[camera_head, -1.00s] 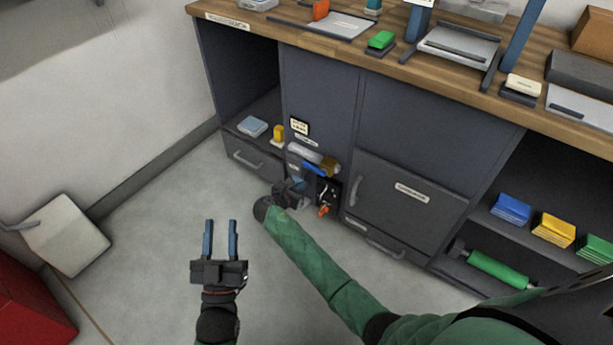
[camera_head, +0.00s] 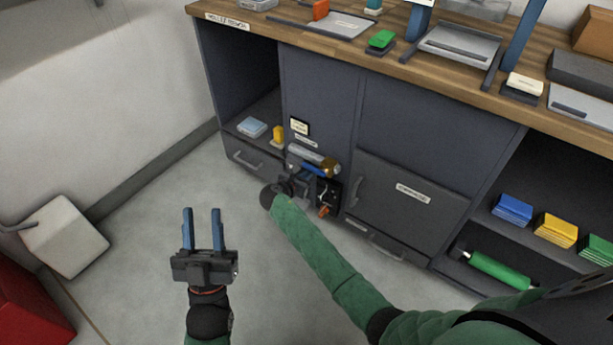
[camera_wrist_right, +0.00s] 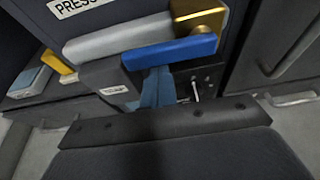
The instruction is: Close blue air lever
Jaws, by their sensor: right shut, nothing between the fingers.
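The blue lever (camera_wrist_right: 170,51) sits on a brass valve (camera_wrist_right: 199,17) at the end of a grey pipe (camera_wrist_right: 110,40) on the cabinet front. In the right wrist view the lever lies nearly along the pipe, just below it. My right gripper (camera_wrist_right: 158,88) is shut and empty, its blue fingers right under the lever; I cannot tell whether they touch it. In the head view my right gripper (camera_head: 312,178) is at the valve (camera_head: 330,167) and partly hides the lever. My left gripper (camera_head: 202,214) is open and empty above the floor.
An orange handle (camera_head: 323,211) on a dark panel sits just below the valve. A cabinet door (camera_head: 405,200) with a handle is to its right. A shelf with a yellow item (camera_head: 278,133) is to its left.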

